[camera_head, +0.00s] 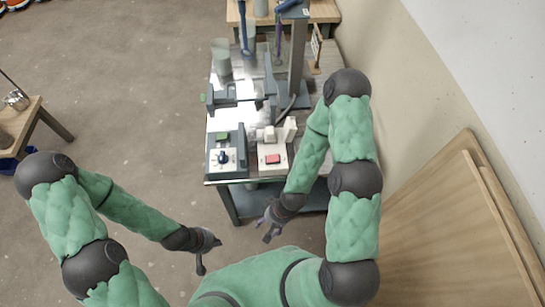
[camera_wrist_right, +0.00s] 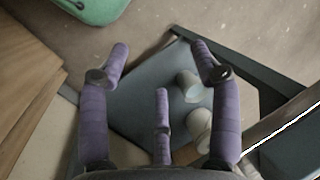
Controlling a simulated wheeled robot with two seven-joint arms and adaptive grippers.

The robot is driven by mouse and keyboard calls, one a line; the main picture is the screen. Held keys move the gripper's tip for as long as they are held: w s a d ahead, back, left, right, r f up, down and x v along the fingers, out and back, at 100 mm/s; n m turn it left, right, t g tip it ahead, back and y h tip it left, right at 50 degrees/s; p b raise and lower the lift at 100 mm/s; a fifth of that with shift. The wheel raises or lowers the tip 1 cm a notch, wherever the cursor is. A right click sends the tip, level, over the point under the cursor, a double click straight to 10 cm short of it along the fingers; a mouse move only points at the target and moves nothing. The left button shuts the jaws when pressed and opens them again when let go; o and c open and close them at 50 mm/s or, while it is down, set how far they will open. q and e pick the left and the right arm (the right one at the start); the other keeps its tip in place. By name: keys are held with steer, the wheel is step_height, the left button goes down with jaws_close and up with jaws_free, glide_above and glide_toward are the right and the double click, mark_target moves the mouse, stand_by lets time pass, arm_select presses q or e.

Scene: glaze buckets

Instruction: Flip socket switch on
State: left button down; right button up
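A white socket block (camera_head: 272,165) with a red rocker switch (camera_head: 272,159) sits at the front edge of the metal bench, with pale plugs (camera_head: 270,134) standing at its back. I cannot tell the switch's position. My right gripper (camera_head: 267,231) is open and empty, below and in front of the bench edge, apart from the switch. Its spread purple fingers (camera_wrist_right: 160,65) show in the right wrist view, where the switch is not in view. My left gripper (camera_head: 208,257) is open and empty, left of the right one and clear of the bench.
Left of the socket is a control box (camera_head: 213,170) with a dark knob and green button. A stand column (camera_head: 297,65) and a grey-green cup (camera_head: 221,57) are further back. The bench's lower shelf (camera_wrist_right: 145,105) holds pale cups (camera_wrist_right: 190,85). Wooden boards (camera_head: 450,230) lean at right.

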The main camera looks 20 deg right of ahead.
steer(key=shift+r, duration=0.15)
steer(key=c, duration=0.4)
steer(key=shift+d+r+p, duration=0.15)
steer(key=shift+r+p, duration=0.15)
steer(key=shift+p, duration=0.2)
steer(key=c, duration=0.5)
steer(key=shift+w+d+r+p, duration=0.2)
steer(key=shift+d+r+p, duration=0.05)
steer(key=shift+r+p, duration=0.4)
steer(key=shift+w+d+r+p, duration=0.15)
steer(key=shift+d+r+p, duration=0.1)
steer(key=shift+r+p, duration=0.35)
jaws_close()
steer(key=w+d+r+n+p, duration=0.1)
steer(key=w+d+r+n, duration=0.4)
steer(key=w+r+n, duration=0.3)
steer(key=w+d+r+n+h, duration=0.1)
steer(key=w+d+r+n, duration=0.4)
steer(key=w+r+n, duration=0.4)
step_height(320, 180, up, 7)
steer(key=shift+w+r+n+h+p, duration=0.1)
steer(key=shift+w+n+h+p, duration=0.25)
steer(key=shift+w, duration=0.3)
